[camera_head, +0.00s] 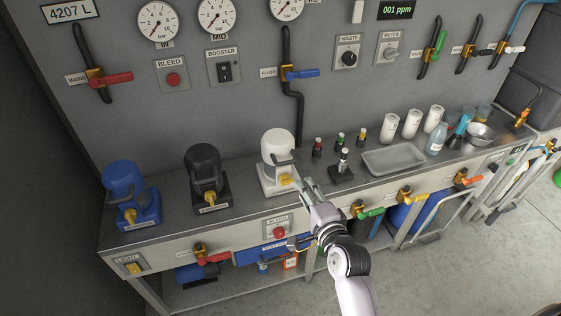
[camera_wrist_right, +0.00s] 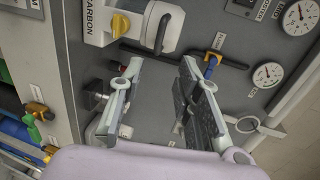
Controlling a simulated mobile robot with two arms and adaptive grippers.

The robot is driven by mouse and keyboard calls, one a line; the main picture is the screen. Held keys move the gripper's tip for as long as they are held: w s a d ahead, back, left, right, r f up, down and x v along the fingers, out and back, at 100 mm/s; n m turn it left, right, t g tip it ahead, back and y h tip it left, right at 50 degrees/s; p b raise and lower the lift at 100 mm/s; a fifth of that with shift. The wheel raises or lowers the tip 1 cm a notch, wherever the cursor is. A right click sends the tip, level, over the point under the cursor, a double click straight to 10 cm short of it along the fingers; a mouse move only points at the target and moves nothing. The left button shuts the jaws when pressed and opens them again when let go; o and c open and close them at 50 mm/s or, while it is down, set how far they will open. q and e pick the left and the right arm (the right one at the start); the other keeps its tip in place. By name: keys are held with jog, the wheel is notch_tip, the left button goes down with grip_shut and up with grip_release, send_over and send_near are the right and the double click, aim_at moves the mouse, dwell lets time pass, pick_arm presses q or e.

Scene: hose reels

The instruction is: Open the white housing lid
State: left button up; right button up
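The white housing (camera_head: 278,148) stands on the counter, right of a black and a blue one of the same form. Its rounded lid sits down on its base, with a dark handle (camera_head: 281,161) and a yellow knob (camera_head: 286,180) at the front. In the right wrist view the white housing (camera_wrist_right: 97,25) is at the upper left, with its yellow knob (camera_wrist_right: 121,26) and dark handle (camera_wrist_right: 161,34). My right gripper (camera_head: 307,187) is just right of and in front of the housing, apart from it. Its fingers (camera_wrist_right: 158,75) are open and empty. My left gripper is out of view.
The black housing (camera_head: 203,165) and blue housing (camera_head: 122,182) stand to the left. A small dark stand (camera_head: 342,172) and a grey tray (camera_head: 393,158) are to the right, with small bottles behind. A red alarm button (camera_head: 279,232) is on the counter front below.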

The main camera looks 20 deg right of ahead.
aim_at(287, 163)
jog(key=w+f, duration=0.1)
jog(key=w, duration=0.4)
jog(key=w+f, duration=0.1)
jog(key=w, duration=0.4)
jog(key=w+f+p, duration=0.1)
jog(key=w, duration=0.4)
jog(key=shift+w+a, duration=0.1)
jog(key=shift+a, duration=0.2)
jog(key=shift+c, duration=0.3)
grip_shut()
jog(key=shift+f, duration=0.1)
